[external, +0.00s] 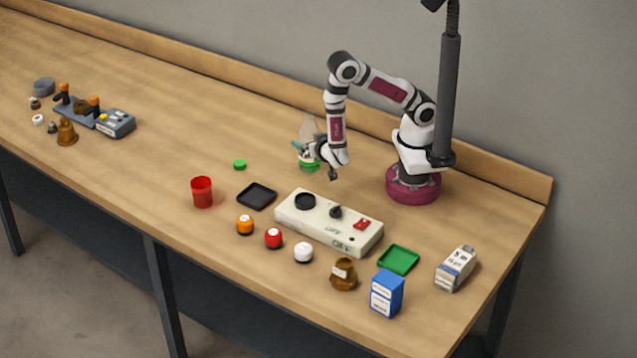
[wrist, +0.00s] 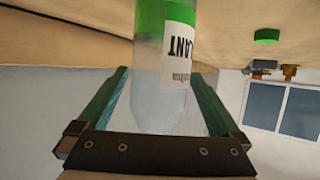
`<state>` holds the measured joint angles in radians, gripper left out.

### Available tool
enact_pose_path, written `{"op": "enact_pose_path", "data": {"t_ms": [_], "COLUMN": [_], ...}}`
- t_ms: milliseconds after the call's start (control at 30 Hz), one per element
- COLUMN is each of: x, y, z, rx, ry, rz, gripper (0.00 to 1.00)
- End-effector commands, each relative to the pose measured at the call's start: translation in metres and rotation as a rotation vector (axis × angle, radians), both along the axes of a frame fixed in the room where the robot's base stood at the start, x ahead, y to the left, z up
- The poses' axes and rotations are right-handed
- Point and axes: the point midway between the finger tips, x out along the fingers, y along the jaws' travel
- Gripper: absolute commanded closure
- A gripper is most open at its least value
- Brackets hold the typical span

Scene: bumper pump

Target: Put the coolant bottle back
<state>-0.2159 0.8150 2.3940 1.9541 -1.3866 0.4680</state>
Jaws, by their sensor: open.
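The coolant bottle (external: 308,128) is clear with a green lower part and stands on the table just left of my arm. In the wrist view the bottle (wrist: 165,60) shows its green band and a white label ending in "LANT"; that view is upside down, with the table at the top. My gripper (external: 304,150) is open at the bottle. In the wrist view its two teal fingers (wrist: 160,73) lie on either side of the bottle, with apparent gaps. A green cap (external: 239,164) lies on the table to the left, also visible in the wrist view (wrist: 266,36).
A beige pump box (external: 328,222) with a dark round recess, knob and red switch stands in front. Around it are a black tray (external: 257,196), red cup (external: 202,192), green tray (external: 398,260), blue box (external: 387,293), white carton (external: 456,268) and several small bottles. The table's left middle is clear.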

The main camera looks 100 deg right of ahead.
Motion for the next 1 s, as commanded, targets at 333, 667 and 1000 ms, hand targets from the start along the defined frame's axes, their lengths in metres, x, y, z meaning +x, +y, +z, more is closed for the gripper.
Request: {"op": "enact_pose_path", "data": {"t_ms": [333, 667, 1000], "x": [-0.012, 0.078, -0.097], "y": [0.064, 0.165, 0.219], "z": [0.027, 0.041, 0.137], "rx": [0.002, 0.727, 1.16], "ry": [-0.003, -0.214, 0.498], "rz": [0.002, 0.363, 0.95], "gripper": [0.0, 0.0, 0.0]}}
